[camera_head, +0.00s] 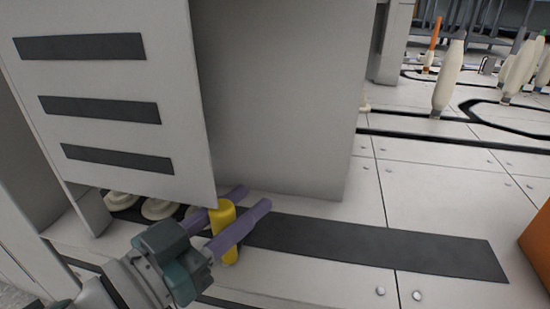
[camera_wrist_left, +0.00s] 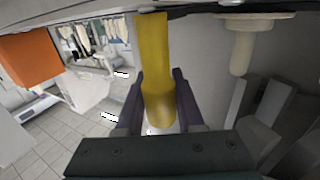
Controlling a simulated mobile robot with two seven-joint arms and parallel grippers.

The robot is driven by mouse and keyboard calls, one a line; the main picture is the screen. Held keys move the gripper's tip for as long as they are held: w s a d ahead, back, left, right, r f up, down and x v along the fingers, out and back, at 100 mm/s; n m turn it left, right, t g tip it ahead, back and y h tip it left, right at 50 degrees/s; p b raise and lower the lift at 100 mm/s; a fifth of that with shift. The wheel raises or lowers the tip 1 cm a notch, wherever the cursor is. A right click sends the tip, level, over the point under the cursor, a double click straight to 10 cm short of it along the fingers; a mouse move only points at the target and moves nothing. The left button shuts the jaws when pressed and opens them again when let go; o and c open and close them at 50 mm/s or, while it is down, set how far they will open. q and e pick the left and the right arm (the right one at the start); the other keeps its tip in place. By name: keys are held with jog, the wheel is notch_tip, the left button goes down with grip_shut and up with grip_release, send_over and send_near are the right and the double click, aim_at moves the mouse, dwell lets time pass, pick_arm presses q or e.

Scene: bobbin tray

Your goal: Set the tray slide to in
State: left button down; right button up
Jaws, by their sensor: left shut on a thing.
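A yellow upright post (camera_head: 223,222), which looks like the handle of the tray slide, stands at the lower edge of the grey machine housing in the head view. My left gripper (camera_head: 254,197) is shut on it, with one purple finger on each side. In the left wrist view the yellow post (camera_wrist_left: 154,62) runs down between the two fingers (camera_wrist_left: 158,95). The slide itself cannot be clearly told apart from the deck. My right gripper is not in view.
The grey housing (camera_head: 275,100) with a slotted panel (camera_head: 105,105) rises just behind the gripper. Pale round discs (camera_head: 158,208) sit under the panel. A dark strip (camera_head: 370,243) runs right across the open deck. An orange block (camera_head: 538,245) is at the right edge; bobbins (camera_head: 448,78) stand farther back.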

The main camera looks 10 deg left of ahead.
pick_arm(q)
jog(key=a, duration=0.4)
jog(key=shift+w+a, duration=0.1)
jog(key=shift+a, duration=0.25)
jog(key=shift+d+f, duration=0.1)
jog(key=c, duration=1)
grip_release()
jog(key=o, duration=0.5)
jog(key=shift+a, duration=0.3)
jog(key=shift+c, duration=0.2)
jog(key=shift+d, duration=0.15)
